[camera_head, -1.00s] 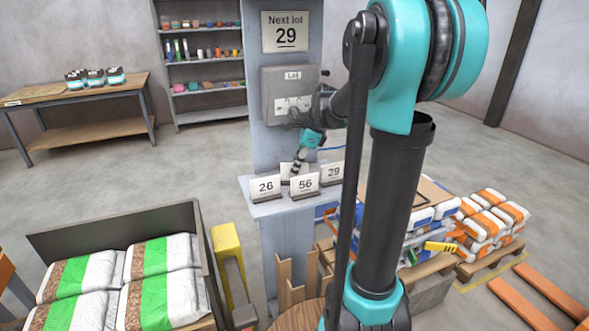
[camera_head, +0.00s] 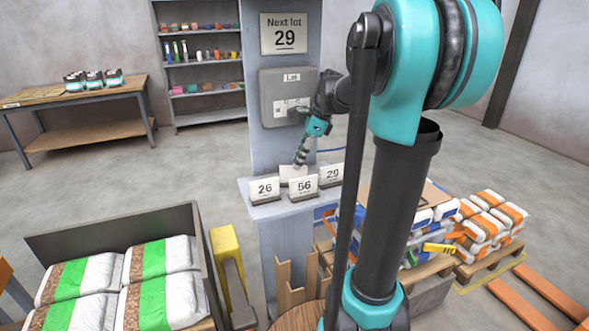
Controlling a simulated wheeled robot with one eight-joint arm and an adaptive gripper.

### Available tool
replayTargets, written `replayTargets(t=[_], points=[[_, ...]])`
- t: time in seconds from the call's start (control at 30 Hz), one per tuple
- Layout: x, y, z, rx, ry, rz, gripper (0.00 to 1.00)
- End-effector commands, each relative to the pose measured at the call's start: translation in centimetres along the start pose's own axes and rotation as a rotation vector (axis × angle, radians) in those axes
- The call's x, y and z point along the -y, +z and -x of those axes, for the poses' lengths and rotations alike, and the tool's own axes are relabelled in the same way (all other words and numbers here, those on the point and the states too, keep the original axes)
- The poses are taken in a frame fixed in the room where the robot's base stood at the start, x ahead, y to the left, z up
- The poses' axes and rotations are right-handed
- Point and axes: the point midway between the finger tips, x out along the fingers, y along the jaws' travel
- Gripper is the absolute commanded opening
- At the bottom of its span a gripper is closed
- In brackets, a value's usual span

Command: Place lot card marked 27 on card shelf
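The card shelf (camera_head: 270,208) is a grey ledge on the front of a grey column. Three white cards stand on it in front: one marked 26 (camera_head: 264,189), one marked 56 (camera_head: 303,187) and one marked 29 (camera_head: 331,175). A further pale card (camera_head: 288,173) stands behind them, and its number is hidden. I cannot make out a card marked 27. My gripper (camera_head: 299,163) points down at this rear card, its tips at or just above the card's top edge. The fingers are too small to show whether they are open or touching it.
A sign (camera_head: 285,33) above reads "Next lot 29". A grey box labelled "Lot" (camera_head: 287,96) is fixed to the column above the shelf. A bin of sacks (camera_head: 115,262) stands at front left, a yellow post (camera_head: 227,255) beside it. Pallets of sacks (camera_head: 490,225) stand right.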

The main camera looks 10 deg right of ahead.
Motion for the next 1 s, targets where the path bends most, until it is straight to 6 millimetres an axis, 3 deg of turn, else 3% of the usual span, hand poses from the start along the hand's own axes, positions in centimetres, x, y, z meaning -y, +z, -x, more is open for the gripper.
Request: replayTargets(t=[0.2, 0.4, 1.0], points=[[0.0, 0.0, 4.4, 0.0, -0.001, -0.002, 0.3], [0.0, 0.0, 6.7, 0.0, -0.001, -0.001, 0.3], [0.0, 0.0, 7.3, 0.0, 0.0, 0.0, 0.3]])
